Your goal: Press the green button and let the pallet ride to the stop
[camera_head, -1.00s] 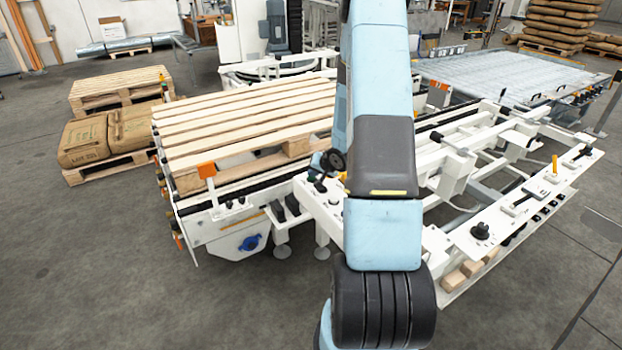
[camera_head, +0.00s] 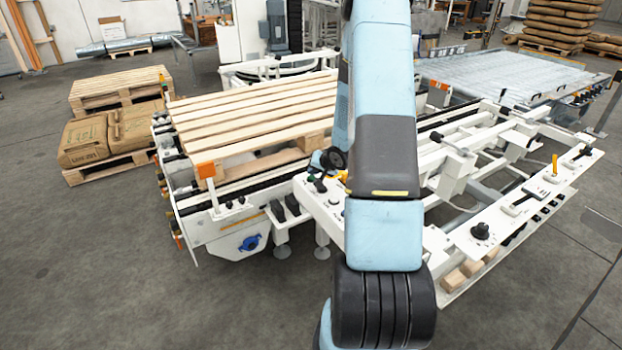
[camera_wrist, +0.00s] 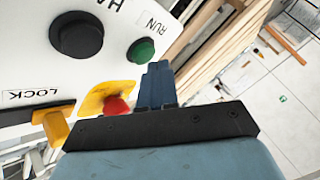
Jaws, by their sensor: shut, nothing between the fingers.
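The green button (camera_wrist: 141,51) sits on a white control panel (camera_wrist: 60,75) under a "RUN" label in the wrist view. My gripper (camera_wrist: 158,66) shows there as dark blue fingers held together, empty. Its tips appear just beside and below the green button, with a small gap in the picture; the depth between them is unclear. The wooden pallet (camera_head: 250,112) lies on the conveyor (camera_head: 225,212) in the head view, left of my arm. My arm hides the pallet's right end, and I cannot make out a stop there.
A red button (camera_wrist: 117,105) on a yellow plate and a yellow handle (camera_wrist: 55,125) by "LOCK" lie close to my fingers. A black knob (camera_wrist: 78,36) is left of the green button. Sacks (camera_head: 82,138) on a pallet stand at left. The front floor is clear.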

